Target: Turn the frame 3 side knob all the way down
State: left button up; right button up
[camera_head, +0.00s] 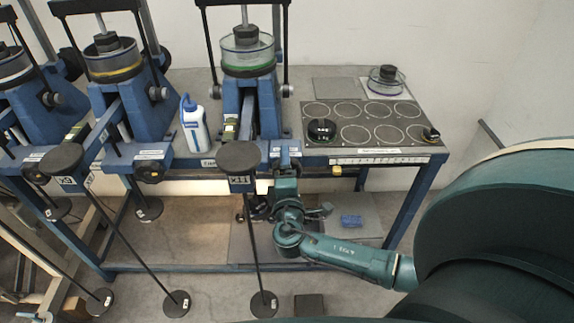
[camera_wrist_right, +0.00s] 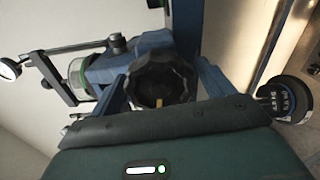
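The rightmost blue lever frame (camera_head: 258,110) stands on the bench in the head view; I cannot read its label surely. In the right wrist view a black faceted knob (camera_wrist_right: 161,82) with a yellow mark faces the camera. My right gripper (camera_wrist_right: 163,88) has one finger on each side of this knob. The fingers look parted, with narrow gaps to the knob; firm contact is not visible. In the head view my right arm reaches the bench's front edge beside this frame, and its gripper (camera_head: 286,160) hides the knob. My left gripper is not in view.
A lever's round black end (camera_head: 240,156) hangs just left of my right wrist. A white bottle (camera_head: 194,124) and a second blue frame (camera_head: 130,100) stand to the left. A dark plate with circles (camera_head: 372,112) lies to the right. Blue bench legs (camera_head: 412,205) stand below.

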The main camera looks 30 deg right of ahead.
jog(key=shift+s+a, duration=0.1)
jog(key=shift+s, duration=0.1)
jog(key=v, duration=0.6)
jog(key=shift+p, duration=0.35)
jog(key=shift+w, duration=0.1)
jog(key=s+a+f+m+g+y, duration=0.1)
jog(key=s+f+m+g+y, duration=0.2)
jog(key=s+m+g, duration=0.3)
jog(key=s+a+f+m+g+y, duration=0.1)
jog(key=s+f+m+g+y, duration=0.2)
jog(key=s, duration=0.5)
jog(key=s+a+r+m+g+y, duration=0.2)
jog(key=s+a+r+g+y, duration=0.15)
jog(key=s, duration=0.35)
jog(key=w+a+f+n+t+y, duration=0.1)
jog(key=w+a+f+t+y, duration=0.2)
jog(key=w+a+f+t, duration=0.3)
jog(key=shift+w+a+f+t+p, duration=0.2)
jog(key=shift+w+a+t+p, duration=0.15)
jog(key=shift+a+t, duration=0.5)
